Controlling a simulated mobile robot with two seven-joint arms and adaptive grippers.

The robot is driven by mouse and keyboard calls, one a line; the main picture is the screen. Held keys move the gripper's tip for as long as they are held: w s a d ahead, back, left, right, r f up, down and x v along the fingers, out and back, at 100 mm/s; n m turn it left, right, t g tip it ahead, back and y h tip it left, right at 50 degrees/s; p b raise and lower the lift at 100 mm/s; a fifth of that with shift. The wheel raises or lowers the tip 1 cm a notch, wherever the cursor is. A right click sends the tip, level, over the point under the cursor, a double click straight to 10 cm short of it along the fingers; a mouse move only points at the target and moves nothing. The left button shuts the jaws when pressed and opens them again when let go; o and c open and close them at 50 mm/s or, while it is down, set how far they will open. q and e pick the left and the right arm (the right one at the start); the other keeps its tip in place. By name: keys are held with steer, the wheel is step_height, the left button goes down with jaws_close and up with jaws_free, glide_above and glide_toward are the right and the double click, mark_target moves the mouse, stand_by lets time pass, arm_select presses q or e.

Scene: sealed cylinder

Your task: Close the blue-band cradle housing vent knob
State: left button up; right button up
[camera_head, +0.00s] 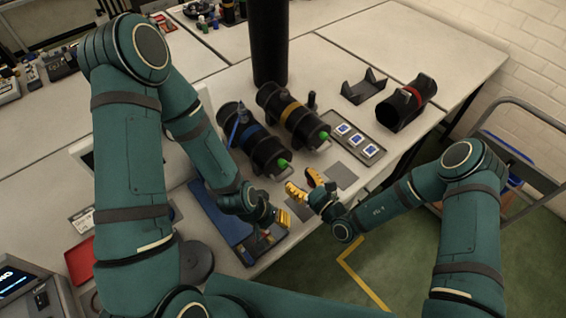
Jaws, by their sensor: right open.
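The blue-band housing (252,140) is a black cylinder lying in a cradle near the table's middle. A green knob (283,163) sticks out of its near end. A blue upright part stands at its left side. My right gripper (304,184) has yellow fingertips spread apart. It is empty, just in front of and right of the green knob, apart from it as far as I can tell. My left gripper (279,218) is lower, over the front edge of the table near a blue tray (225,212). Its finger gap is not clear.
A red-band cylinder (404,102), an empty cradle (364,86) and a tray of blue-and-white pieces (374,160) are farther right. A black column (268,45) rises behind.

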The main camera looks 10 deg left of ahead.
mark_target(285, 166)
steer(key=x, duration=0.7)
steer(key=shift+w+a, duration=0.25)
steer(key=shift+a, duration=0.05)
